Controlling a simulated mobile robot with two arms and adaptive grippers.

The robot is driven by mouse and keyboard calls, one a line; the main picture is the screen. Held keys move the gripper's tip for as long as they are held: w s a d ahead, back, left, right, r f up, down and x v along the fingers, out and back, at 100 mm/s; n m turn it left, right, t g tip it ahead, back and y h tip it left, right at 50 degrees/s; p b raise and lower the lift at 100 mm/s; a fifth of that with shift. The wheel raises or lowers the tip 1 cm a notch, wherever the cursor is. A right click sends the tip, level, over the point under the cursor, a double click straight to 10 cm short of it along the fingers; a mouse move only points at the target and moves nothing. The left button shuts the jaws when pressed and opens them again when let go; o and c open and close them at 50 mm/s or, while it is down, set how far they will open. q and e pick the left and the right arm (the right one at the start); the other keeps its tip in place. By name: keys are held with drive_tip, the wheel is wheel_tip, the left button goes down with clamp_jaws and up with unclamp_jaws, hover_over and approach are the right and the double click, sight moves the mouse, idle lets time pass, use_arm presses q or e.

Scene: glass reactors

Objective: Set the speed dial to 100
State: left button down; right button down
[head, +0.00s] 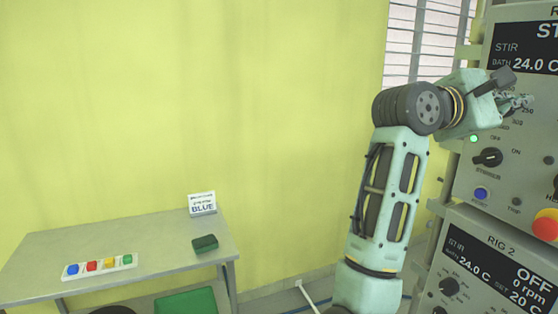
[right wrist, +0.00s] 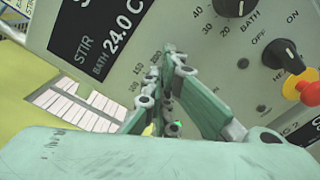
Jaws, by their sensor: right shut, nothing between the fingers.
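The upper rig's grey control panel (head: 520,185) stands at the right edge of the head view; it also fills much of the right wrist view (right wrist: 195,25). My right gripper (head: 522,101) is shut and empty at this panel, just below the display. In the right wrist view the closed fingers (right wrist: 172,52) reach over a printed scale, where numbers such as 150 and 200 show beside them. The speed dial itself is hidden behind the fingers, so its setting and any contact cannot be told. My left gripper is not in view.
The upper display (head: 530,45) reads bath 24.0 C. Below the gripper are a stirrer knob (head: 488,157), a blue button (head: 481,194) and a red button (head: 546,224). Rig 2 (head: 500,270) is underneath, showing OFF. A table (head: 130,240) stands left; open space lies between.

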drive_tip(key=shift+s+a, duration=0.1)
drive_tip(key=shift+s, duration=0.1)
drive_tip(key=b+v, duration=0.2)
drive_tip(key=v, duration=0.3)
drive_tip(key=shift+s+a+f, duration=0.1)
drive_tip(key=shift+a, duration=0.1)
drive_tip(key=shift+d, duration=0.1)
